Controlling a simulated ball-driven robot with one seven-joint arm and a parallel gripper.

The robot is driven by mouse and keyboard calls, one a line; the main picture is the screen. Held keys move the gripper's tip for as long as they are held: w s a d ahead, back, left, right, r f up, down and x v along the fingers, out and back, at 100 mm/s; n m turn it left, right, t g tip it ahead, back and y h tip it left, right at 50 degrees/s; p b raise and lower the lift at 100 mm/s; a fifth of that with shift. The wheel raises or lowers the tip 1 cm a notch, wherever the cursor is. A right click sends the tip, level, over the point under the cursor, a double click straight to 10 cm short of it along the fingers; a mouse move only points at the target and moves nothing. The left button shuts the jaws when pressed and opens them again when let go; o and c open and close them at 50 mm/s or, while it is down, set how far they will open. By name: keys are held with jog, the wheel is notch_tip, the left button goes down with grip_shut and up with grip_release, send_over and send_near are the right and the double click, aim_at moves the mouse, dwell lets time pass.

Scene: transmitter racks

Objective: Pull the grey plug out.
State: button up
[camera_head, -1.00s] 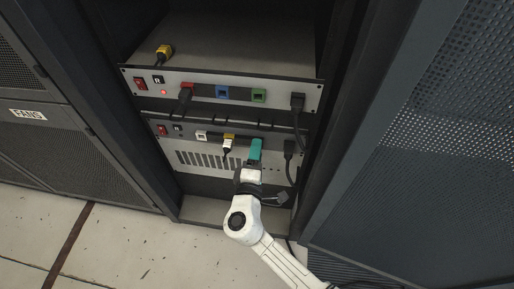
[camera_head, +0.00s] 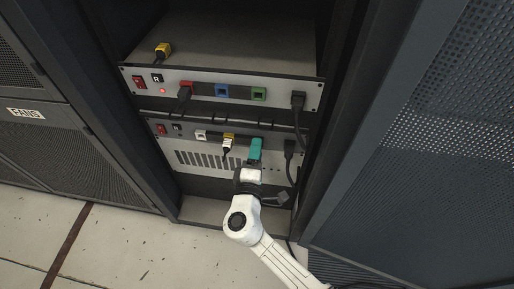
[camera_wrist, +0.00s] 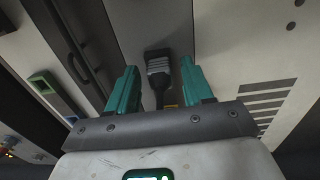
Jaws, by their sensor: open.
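A dark grey plug (camera_wrist: 158,63) with a ribbed body and a dark cable shows in the wrist view, on the light face of the lower rack unit (camera_head: 200,158). My gripper (camera_wrist: 159,70) is open, with one teal finger to each side of the plug in that view. A gap shows between the plug and each finger; I cannot tell how deep the fingertips reach.
Another dark plug (camera_head: 289,147) with a hanging cable is close right of my gripper. The upper unit (camera_head: 240,103) holds dark plugs and open blue and green ports. A loose yellow plug (camera_head: 163,50) lies on top. Rack sides and a perforated door (camera_head: 430,150) bound the space.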

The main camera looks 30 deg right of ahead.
grip_shut()
dwell(0.5)
jog(key=shift+v, duration=2.95)
jog(key=shift+a, duration=0.1)
